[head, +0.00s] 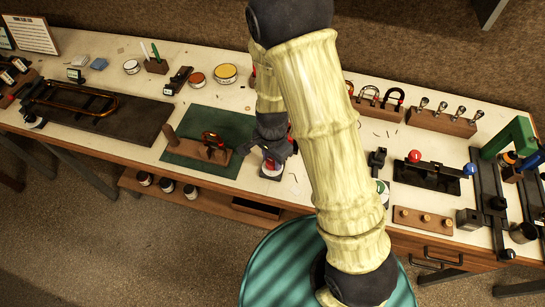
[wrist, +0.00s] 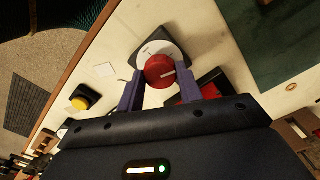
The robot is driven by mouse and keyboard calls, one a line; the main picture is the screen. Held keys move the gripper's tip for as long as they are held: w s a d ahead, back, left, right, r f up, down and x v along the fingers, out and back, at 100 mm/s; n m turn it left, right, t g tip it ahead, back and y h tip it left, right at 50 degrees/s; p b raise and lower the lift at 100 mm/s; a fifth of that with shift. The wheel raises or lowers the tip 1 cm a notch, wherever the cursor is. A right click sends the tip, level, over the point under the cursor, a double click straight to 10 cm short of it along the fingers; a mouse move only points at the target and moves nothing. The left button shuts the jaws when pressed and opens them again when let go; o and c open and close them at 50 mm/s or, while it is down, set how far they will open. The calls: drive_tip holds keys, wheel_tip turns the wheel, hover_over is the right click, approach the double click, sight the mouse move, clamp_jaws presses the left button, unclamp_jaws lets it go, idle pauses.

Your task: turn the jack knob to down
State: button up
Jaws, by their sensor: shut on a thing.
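The jack knob (wrist: 159,71) is a round red knob with a pale pointer line, set on a white and dark base (wrist: 174,50). In the wrist view its line points toward the right. My gripper (wrist: 160,88) has one finger on each side of the knob and is shut on it. In the head view my gripper (head: 275,150) is over the red knob (head: 270,164) at the bench's front edge, right of the green mat. My arm and fingers hide part of the knob there.
The green mat (head: 232,128) with a wooden block and a red-handled clamp (head: 213,140) lies just left. A yellow button (wrist: 80,103) on a black box shows in the wrist view. Right of my arm stand a red-and-blue-knobbed fixture (head: 430,178) and a peg block (head: 422,220).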

drive_tip(key=shift+w+n, duration=0.1)
drive_tip(key=shift+n, duration=0.6)
drive_tip(key=n, duration=0.3)
drive_tip(key=shift+n, duration=0.4)
drive_tip(key=n, duration=0.5)
drive_tip(key=shift+b, duration=0.35)
drive_tip(key=n, duration=0.5)
drive_tip(key=shift+n, duration=0.4)
drive_tip(key=n, duration=0.5)
drive_tip(key=shift+n, duration=0.4)
drive_tip(key=o, duration=1)
